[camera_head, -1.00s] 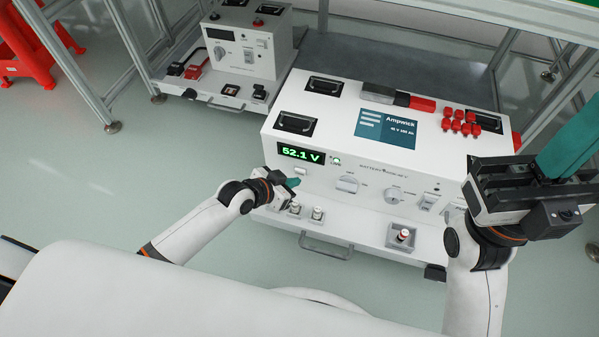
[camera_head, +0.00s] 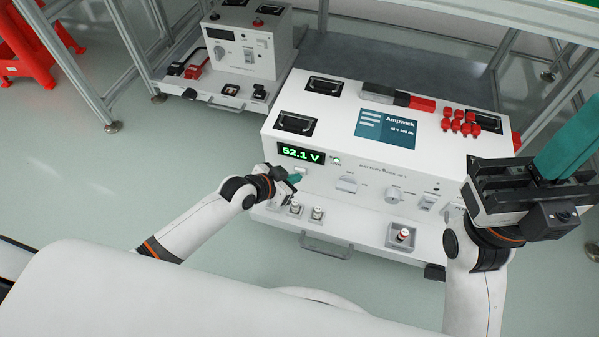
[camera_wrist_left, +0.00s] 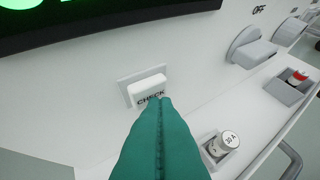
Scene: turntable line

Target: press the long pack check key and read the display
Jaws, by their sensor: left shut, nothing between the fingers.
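The long battery pack (camera_head: 330,130) is a white box with a front panel. Its display (camera_head: 301,154) reads 52.1 V in green, with a small green light beside it. The white key marked CHECK (camera_wrist_left: 147,88) sits below the display in the left wrist view. My left gripper (camera_head: 294,178) is shut and empty, its teal fingertips (camera_wrist_left: 160,101) at the lower edge of the key. I cannot tell whether they touch it. My right gripper (camera_head: 568,145) is at the right, its teal fingers pointing up and away from the panel; its opening is unclear.
A knob (camera_head: 347,184) and switches lie right of the key. A 30 A fuse (camera_wrist_left: 225,141) stands on the ledge below it. Red caps (camera_head: 460,122) lie on top of the pack. A smaller white unit (camera_head: 245,45) stands behind left.

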